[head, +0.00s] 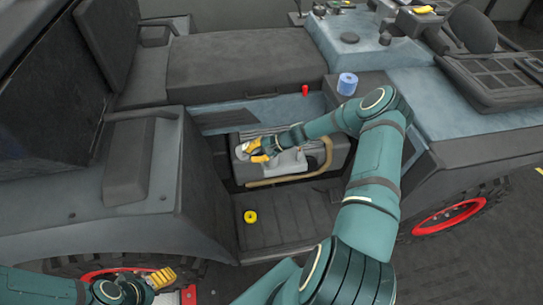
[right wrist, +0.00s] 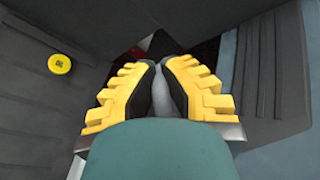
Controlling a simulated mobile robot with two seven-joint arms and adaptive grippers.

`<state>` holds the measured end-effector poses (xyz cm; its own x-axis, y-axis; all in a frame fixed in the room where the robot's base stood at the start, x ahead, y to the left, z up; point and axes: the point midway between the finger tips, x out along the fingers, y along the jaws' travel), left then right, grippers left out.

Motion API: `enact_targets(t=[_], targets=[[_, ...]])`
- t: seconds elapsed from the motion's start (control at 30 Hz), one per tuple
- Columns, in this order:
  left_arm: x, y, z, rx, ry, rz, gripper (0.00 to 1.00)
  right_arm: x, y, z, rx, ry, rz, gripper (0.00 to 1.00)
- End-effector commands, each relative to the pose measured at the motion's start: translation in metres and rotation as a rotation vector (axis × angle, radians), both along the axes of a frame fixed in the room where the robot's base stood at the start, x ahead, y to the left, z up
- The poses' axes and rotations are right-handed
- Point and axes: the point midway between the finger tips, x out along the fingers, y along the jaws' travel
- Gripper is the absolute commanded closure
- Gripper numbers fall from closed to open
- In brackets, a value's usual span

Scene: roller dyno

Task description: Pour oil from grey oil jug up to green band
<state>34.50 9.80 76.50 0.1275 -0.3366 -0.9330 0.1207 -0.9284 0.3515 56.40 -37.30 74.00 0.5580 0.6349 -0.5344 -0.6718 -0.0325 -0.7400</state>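My right gripper (head: 256,150) is low in the recess of the vehicle, its yellow fingers pointing left. A light grey body that looks like the oil jug (head: 290,163) shows below and beside it, partly hidden by my wrist. In the right wrist view the fingers (right wrist: 160,75) are close together with a grey part of the jug (right wrist: 174,92) between them. The jug's spout and its contents are not clear. I cannot make out a green band. My left gripper (head: 160,279) is at the lower left, away from the jug; its finger gap does not show clearly.
A yellow cap (head: 250,217) lies on the dark ribbed step; it also shows in the right wrist view (right wrist: 60,64). A tan curved bar (head: 290,181) runs along the recess front. A blue roll (head: 347,84) and red cylinder (head: 305,90) stand behind. The seat (head: 245,62) is behind the recess.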

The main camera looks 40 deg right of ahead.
Motion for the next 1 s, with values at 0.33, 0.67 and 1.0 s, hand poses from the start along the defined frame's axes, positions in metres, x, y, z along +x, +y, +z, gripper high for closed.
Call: enact_targets(t=[0.33,0.67,1.0], targets=[[-0.001,0.000,-0.007,0.000,0.003,-0.001,0.20,-0.004,-0.004,0.004,0.071,-0.059,-0.002,1.00],[0.000,0.000,-0.011,0.000,0.001,-0.001,0.20,-0.005,-0.005,0.007,0.111,-0.094,-0.001,1.00],[0.000,0.000,-0.014,0.000,-0.001,-0.001,0.20,-0.006,-0.006,0.009,0.137,-0.116,-0.001,1.00]])
